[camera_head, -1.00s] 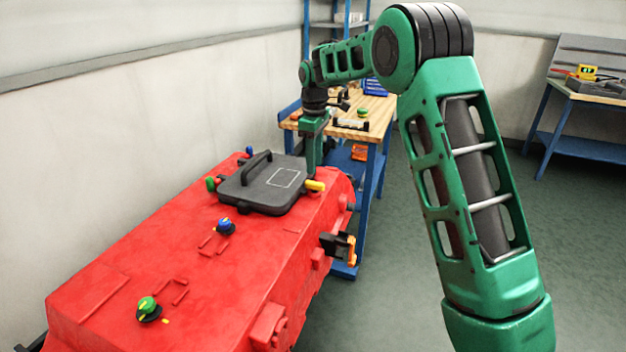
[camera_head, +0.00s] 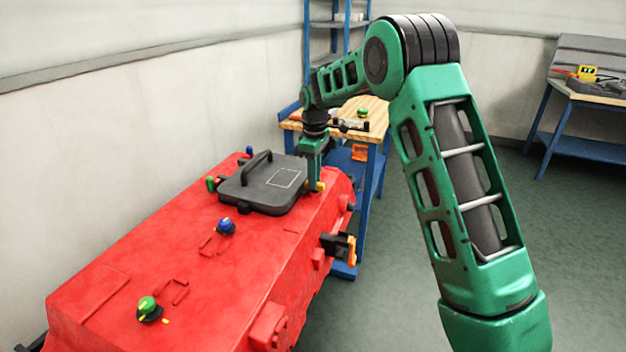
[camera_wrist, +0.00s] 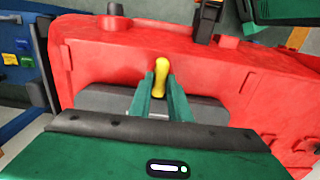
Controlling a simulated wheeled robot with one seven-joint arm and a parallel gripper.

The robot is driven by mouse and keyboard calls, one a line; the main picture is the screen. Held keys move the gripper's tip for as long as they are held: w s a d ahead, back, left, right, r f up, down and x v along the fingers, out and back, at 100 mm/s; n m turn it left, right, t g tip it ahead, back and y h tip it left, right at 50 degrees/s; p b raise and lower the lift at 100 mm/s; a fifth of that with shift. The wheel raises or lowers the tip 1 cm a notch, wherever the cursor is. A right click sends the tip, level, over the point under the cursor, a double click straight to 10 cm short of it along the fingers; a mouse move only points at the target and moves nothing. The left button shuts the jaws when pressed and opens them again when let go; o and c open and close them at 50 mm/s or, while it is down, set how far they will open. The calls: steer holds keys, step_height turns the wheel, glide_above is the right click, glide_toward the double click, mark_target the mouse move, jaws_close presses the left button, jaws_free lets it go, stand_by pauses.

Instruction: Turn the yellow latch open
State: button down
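The yellow latch (camera_wrist: 161,78) stands out from the edge of the dark lid (camera_head: 262,190) on the red tank (camera_head: 190,265). In the head view the latch (camera_head: 321,186) is mostly hidden behind my gripper (camera_head: 315,188), which points down at the lid's right edge. In the wrist view my gripper (camera_wrist: 161,80) has one green finger on each side of the latch, with narrow gaps between them. The fingers look open around it. Whether either finger touches the latch is unclear.
A blue knob (camera_head: 225,226) and a green knob (camera_head: 148,308) stand on the red tank. A black and orange clamp (camera_head: 340,247) juts from its side. A wooden-topped workbench (camera_head: 375,115) stands behind.

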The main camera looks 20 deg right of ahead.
steer(key=shift+w+d+r+m, duration=0.1)
steer(key=shift+m, duration=0.2)
steer(key=m, duration=1.3)
steer(key=shift+w, duration=0.1)
steer(key=shift+m, duration=2.1)
steer(key=c, duration=1.6)
jaws_free()
steer(key=shift+c, duration=0.2)
